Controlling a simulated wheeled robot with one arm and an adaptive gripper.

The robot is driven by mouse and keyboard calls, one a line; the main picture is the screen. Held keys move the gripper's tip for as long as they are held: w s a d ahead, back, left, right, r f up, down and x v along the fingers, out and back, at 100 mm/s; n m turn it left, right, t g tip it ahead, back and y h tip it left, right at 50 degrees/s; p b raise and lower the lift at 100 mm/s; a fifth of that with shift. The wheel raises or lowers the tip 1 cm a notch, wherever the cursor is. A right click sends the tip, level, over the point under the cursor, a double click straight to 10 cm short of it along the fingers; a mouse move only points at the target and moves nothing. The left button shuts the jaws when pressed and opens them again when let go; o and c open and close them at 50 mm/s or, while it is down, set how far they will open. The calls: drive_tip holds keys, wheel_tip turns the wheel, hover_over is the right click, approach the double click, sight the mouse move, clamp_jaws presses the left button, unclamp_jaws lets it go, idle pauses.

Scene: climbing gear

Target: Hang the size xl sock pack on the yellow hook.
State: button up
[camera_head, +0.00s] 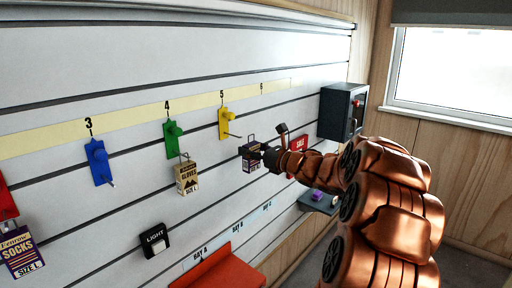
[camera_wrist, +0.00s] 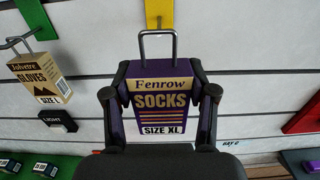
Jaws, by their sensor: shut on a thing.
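The size XL sock pack (camera_wrist: 160,103) is purple and cream, reads "Fenrow SOCKS SIZE XL", and has a wire hanger loop standing up at its top. My gripper (camera_wrist: 160,112) is shut on its two sides and holds it upright in front of the slatted wall. In the head view the pack (camera_head: 251,157) is small and partly covered by my gripper (camera_head: 266,156). The yellow hook (camera_head: 225,124) is on the wall under number 5, up and left of the pack, and looks empty. In the wrist view part of its yellow plate (camera_wrist: 114,4) shows at the top edge.
A glove pack (camera_head: 187,178) hangs on the green hook (camera_head: 173,138) to the left. The blue hook (camera_head: 99,163) is empty. A size L sock pack (camera_head: 21,252) hangs far left.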

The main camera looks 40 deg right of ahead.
drive_tip(key=shift+p+x, duration=1.6)
drive_tip(key=shift+x, duration=0.25)
drive_tip(key=shift+w+a+f, duration=0.1)
drive_tip(key=shift+w+f, duration=0.15)
drive_tip(key=shift+w, duration=0.35)
drive_tip(key=shift+w+a+f, duration=0.15)
drive_tip(key=shift+w+f, duration=0.1)
drive_tip(key=shift+w, duration=0.4)
drive_tip(key=shift+w+a+f+b, duration=0.1)
drive_tip(key=shift+w+f+b, duration=0.1)
drive_tip(key=shift+b, duration=0.25)
drive_tip(key=shift+w+b, duration=0.15)
drive_tip(key=shift+b, duration=0.8)
drive_tip(key=o, duration=1.3)
drive_tip(key=shift+c, duration=0.2)
